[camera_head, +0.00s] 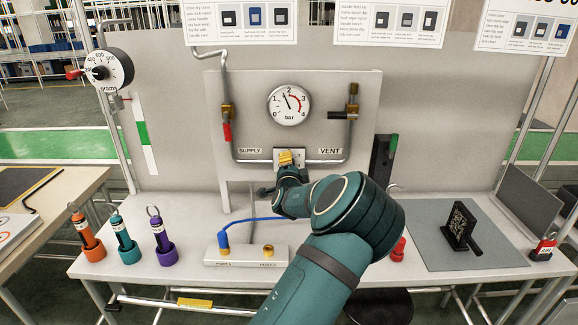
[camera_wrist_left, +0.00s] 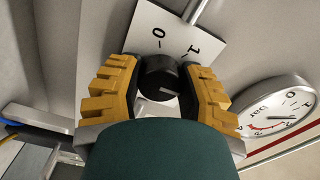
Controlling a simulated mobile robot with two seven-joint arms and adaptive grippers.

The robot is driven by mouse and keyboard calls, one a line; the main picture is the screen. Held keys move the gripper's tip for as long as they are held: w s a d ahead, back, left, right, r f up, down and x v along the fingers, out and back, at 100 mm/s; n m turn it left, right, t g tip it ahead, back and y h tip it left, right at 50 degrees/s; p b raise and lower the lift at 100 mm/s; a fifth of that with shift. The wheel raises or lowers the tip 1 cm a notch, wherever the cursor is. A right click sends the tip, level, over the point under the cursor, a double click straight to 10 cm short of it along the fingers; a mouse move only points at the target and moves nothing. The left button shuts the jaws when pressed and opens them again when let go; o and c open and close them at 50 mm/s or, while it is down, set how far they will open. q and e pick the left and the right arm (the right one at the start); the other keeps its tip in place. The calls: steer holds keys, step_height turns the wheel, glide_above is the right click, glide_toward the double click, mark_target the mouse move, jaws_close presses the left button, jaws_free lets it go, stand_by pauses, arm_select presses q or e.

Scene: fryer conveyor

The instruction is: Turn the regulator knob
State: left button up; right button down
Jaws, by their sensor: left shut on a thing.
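The black regulator knob (camera_wrist_left: 162,84) is between the yellow fingers of my left gripper (camera_wrist_left: 160,88) in the left wrist view. The fingers are shut on it from both sides. A short pale line shows on the knob's face. Its white plate (camera_wrist_left: 178,35) carries marks 0 and 1. In the head view my left gripper (camera_head: 289,158) is at the panel below the round gauge (camera_head: 289,104) and hides the knob. The gauge needle points up and slightly left, between 1 and 2. My right gripper is not in view.
Pipes marked SUPPLY and VENT flank the knob; a red-handled valve (camera_head: 227,131) is on the left one. On the bench (camera_head: 190,278) stand orange (camera_head: 87,234), teal (camera_head: 124,236) and purple (camera_head: 160,236) cylinders, a port block (camera_head: 245,256) with a blue hose, and a dark stand (camera_head: 461,228).

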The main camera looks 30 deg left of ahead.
arm_select(q)
steer(key=shift+r, duration=0.15)
stand_by(0.3)
steer(key=o, duration=1.2)
steer(key=shift+s+d, duration=0.1)
steer(key=shift+s+d, duration=0.15)
steer(key=shift+s, duration=0.05)
steer(key=v, duration=1.1)
steer(key=shift+s, duration=0.2)
